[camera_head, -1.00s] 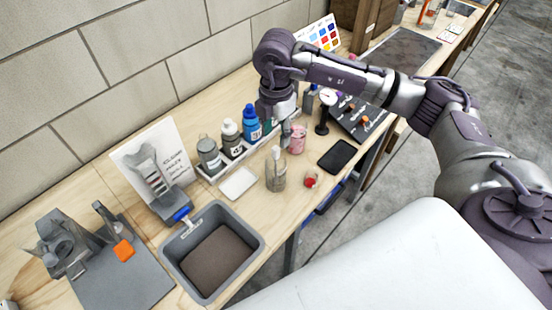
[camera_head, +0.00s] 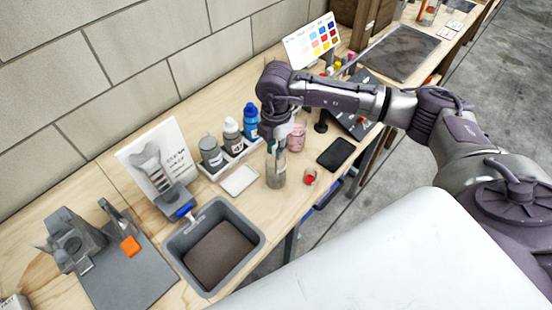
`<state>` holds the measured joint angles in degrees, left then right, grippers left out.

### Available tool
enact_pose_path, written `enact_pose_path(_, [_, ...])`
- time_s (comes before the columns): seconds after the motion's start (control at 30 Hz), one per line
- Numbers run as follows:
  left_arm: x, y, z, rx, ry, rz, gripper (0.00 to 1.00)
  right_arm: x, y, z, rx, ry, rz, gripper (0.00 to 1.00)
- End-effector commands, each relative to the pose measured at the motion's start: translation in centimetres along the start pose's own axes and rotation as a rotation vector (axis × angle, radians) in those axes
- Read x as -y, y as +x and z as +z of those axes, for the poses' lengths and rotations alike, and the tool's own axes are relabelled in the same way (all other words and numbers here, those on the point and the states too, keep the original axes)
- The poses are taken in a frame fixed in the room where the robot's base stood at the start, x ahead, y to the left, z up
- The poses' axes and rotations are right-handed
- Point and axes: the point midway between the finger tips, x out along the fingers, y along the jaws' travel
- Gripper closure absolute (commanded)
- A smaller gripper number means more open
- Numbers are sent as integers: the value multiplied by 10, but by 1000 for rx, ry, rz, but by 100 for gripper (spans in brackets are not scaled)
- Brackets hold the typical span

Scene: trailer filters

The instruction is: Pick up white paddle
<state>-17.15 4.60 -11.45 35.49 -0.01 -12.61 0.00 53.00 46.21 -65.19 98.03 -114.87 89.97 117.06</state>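A clear jar (camera_head: 276,176) with greyish contents stands on the wooden bench. A thin pale stick, which may be the white paddle (camera_head: 270,147), shows at its mouth; most of it is hidden by the jar and my gripper. My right gripper (camera_head: 279,147) points down right above the jar mouth, at or very near the stick. The fingers are small and partly hidden, so I cannot tell whether they are open or shut. My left gripper is out of view.
Numbered bottles stand in a tray (camera_head: 224,168) behind the jar, with a white tile (camera_head: 239,180) beside it. A pink jar (camera_head: 296,138), a small red-filled cup (camera_head: 310,177) and a black pad (camera_head: 336,154) are to the right. A grey bin (camera_head: 252,255) sits front left.

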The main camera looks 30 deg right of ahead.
Motion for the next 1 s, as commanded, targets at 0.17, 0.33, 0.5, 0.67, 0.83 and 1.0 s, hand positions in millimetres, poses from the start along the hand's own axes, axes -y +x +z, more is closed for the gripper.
enact_pose_path(0.17, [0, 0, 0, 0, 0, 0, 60, 0, 0, 0, 0, 0, 0, 100])
enact_pose_path(0.33, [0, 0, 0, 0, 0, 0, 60, 0, -1, 0, 0, 0, 0, 100])
enact_pose_path(0.5, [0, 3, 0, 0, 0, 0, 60, 0, -6, 0, 0, 0, 1, 100])
enact_pose_path(0.67, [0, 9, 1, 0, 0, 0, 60, -1, -25, 0, 1, -1, 5, 100])
enact_pose_path(0.83, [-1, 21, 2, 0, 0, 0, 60, -2, -60, 0, 1, 0, 7, 100])
enact_pose_path(1.0, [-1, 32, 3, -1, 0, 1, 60, -1, -101, 0, 1, -1, 7, 100])
